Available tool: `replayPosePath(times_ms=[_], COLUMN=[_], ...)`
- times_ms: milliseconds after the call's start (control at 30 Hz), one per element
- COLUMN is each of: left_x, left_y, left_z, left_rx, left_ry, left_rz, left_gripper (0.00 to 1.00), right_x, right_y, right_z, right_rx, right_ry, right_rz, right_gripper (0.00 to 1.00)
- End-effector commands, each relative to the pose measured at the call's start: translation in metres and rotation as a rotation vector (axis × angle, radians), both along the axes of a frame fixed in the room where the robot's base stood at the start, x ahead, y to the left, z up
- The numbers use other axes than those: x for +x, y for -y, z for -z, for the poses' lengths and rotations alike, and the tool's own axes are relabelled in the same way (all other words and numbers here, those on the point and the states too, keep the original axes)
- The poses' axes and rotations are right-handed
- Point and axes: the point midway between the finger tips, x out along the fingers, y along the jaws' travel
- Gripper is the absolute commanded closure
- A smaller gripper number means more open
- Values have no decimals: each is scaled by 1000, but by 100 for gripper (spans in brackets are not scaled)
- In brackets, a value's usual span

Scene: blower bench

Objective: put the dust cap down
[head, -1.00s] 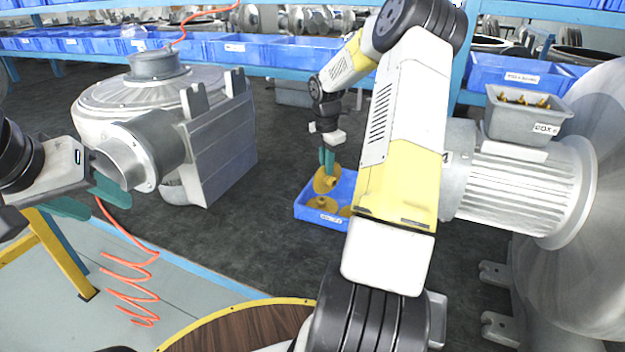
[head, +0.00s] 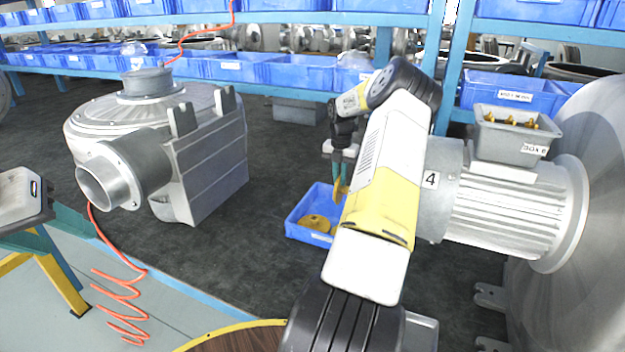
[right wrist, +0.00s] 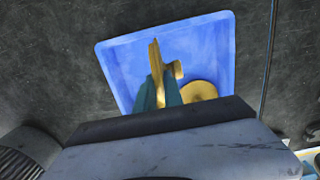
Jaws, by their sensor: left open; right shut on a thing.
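The dust cap (head: 341,190) is a yellow-brown disc with a knob. In the right wrist view the cap (right wrist: 155,66) stands between the teal fingers (right wrist: 157,94), above the bin (right wrist: 116,64). Another yellow cap (head: 314,222) lies in the bin; it also shows in the right wrist view (right wrist: 199,91). My right forearm hides the bin's right part. My left gripper (head: 70,228) is open at the left edge, apart from the blower.
A grey blower housing (head: 150,110) stands at the left. A motor (head: 510,205) with a grey box (head: 516,135) on it stands at the right. An orange coiled hose (head: 120,290) hangs lower left. Dark floor around the bin is clear.

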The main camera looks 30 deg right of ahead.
Motion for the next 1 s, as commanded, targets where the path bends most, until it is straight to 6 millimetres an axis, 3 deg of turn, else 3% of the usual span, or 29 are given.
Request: replayPosePath(times_ms=[233,700,733,833,1000], left_x=[0,0,0,0,0], left_y=[0,0,0,0,0], left_z=[0,0,0,0,0], left_rx=[0,0,0,0,0], left_ry=[0,0,0,0,0], left_rz=[0,0,0,0,0], left_gripper=[51,51,51,51,51], right_x=[-1,0,0,0,0], right_y=[-1,0,0,0,0], right_z=[33,40,41,40,40], right_rx=[2,0,0,0,1], right_ry=[-2,-1,-1,-1,-1], right_rz=[-1,0,0,0,0], right_gripper=[100,100,86,66,66])
